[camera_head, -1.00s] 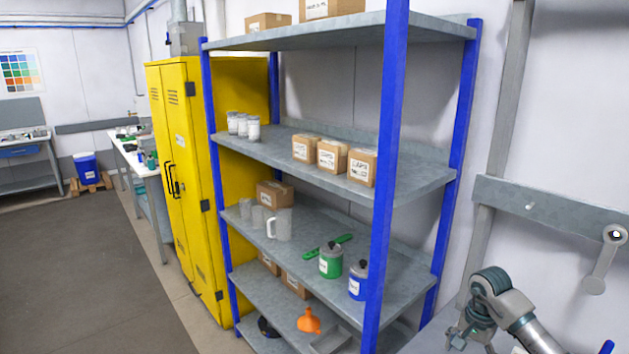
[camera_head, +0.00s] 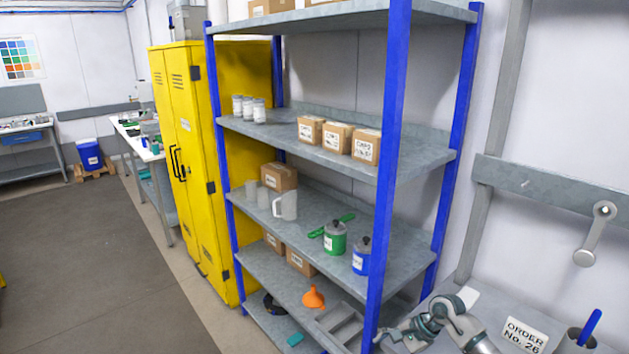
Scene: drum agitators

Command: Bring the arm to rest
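My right arm (camera_head: 445,318) comes in from the bottom right, bent at a grey and teal joint. Its gripper (camera_head: 388,340) is low, beside the front blue post of the shelf rack, at the right end of the rack in the picture. The fingers are small and partly lost against the grey surfaces, so I cannot tell whether they are open or shut. I see nothing clearly held in them. My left gripper is not in view.
A shelf rack with blue posts (camera_head: 392,150) stands close to the arm. Its shelves hold boxes, jars, jugs, a green can (camera_head: 335,240) and a blue can (camera_head: 361,258). An order sign (camera_head: 525,335) and a cup (camera_head: 578,342) stand right of the arm. Open floor (camera_head: 90,260) lies left.

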